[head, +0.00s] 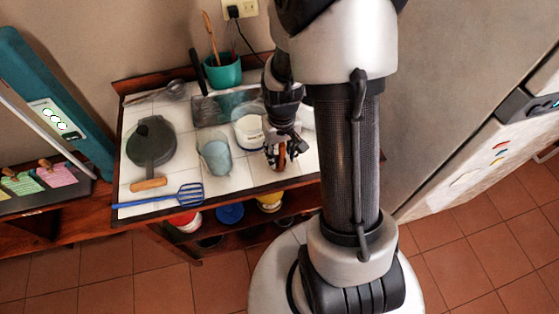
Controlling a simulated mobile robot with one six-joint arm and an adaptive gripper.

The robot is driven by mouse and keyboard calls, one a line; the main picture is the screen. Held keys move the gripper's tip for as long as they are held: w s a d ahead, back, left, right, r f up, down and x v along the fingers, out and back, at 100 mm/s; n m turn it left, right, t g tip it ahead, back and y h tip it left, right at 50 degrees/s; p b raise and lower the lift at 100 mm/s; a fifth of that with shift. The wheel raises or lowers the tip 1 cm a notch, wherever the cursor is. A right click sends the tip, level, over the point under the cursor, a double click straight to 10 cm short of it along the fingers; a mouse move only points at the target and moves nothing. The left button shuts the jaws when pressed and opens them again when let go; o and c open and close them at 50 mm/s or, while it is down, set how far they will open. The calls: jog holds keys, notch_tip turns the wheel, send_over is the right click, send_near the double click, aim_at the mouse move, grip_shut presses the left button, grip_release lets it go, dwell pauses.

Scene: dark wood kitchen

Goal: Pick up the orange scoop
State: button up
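My gripper (283,152) is low over the right part of the white-tiled counter (236,178), seen from above. Something orange-brown (281,163) shows at its fingertips; it may be the orange scoop, but it is too small and too covered to be sure. I cannot tell whether the fingers are closed on it or only around it. A short orange-brown handle (149,184) lies at the left front of the counter, beside a dark lidded pan (151,142), and looks like the pan's handle.
A light-blue cup (215,157) and a white tub (248,132) stand left of my gripper. A blue slotted spatula (188,195) lies along the front edge. A teal pot (222,72) with utensils stands at the back. A grey fridge-like panel (440,100) bounds the right.

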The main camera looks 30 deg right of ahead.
jog(key=shift+c, duration=0.5)
grip_shut()
